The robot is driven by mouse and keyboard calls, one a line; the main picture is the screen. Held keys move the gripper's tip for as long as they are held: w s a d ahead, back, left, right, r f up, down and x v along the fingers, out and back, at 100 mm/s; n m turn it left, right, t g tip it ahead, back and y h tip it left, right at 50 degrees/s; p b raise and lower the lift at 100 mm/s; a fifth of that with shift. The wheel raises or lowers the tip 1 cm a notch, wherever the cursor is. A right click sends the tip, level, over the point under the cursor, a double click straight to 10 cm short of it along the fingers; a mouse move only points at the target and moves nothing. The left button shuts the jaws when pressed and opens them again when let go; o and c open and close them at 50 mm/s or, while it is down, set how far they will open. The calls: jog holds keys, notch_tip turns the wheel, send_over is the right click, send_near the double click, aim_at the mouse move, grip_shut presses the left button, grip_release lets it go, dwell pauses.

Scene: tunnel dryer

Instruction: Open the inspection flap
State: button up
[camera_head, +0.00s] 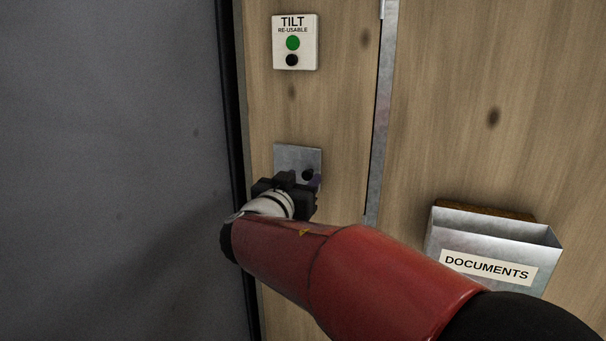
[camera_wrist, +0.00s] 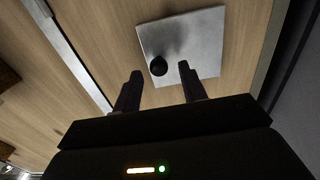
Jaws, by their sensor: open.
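The inspection flap appears to be the small square grey metal plate (camera_head: 291,155) on the wooden panel, with a round black knob (camera_head: 307,174) on it. In the wrist view the plate (camera_wrist: 205,42) lies flat against the wood and the black knob (camera_wrist: 158,66) stands out from it. My gripper (camera_head: 300,184) is in front of the plate's lower part and hides some of it. In the wrist view my gripper (camera_wrist: 158,82) is open, its two dark fingers apart and pointing at the plate. The knob shows between the fingertips, nearer the middle; I cannot tell whether they touch it.
A white TILT indicator (camera_head: 295,42) with a green and a black dot is above the plate. A metal strip (camera_head: 381,110) runs down the panel to the right. A metal DOCUMENTS holder (camera_head: 545,236) is at lower right. A dark edge and grey surface (camera_head: 110,150) lie left.

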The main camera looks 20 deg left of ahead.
jog(key=shift+w, duration=0.5)
jog(key=shift+c, duration=0.4)
grip_shut()
jog(key=shift+s+f+h+b, duration=0.1)
jog(key=shift+f+h+b, duration=0.05)
jog(key=shift+h+b, duration=0.15)
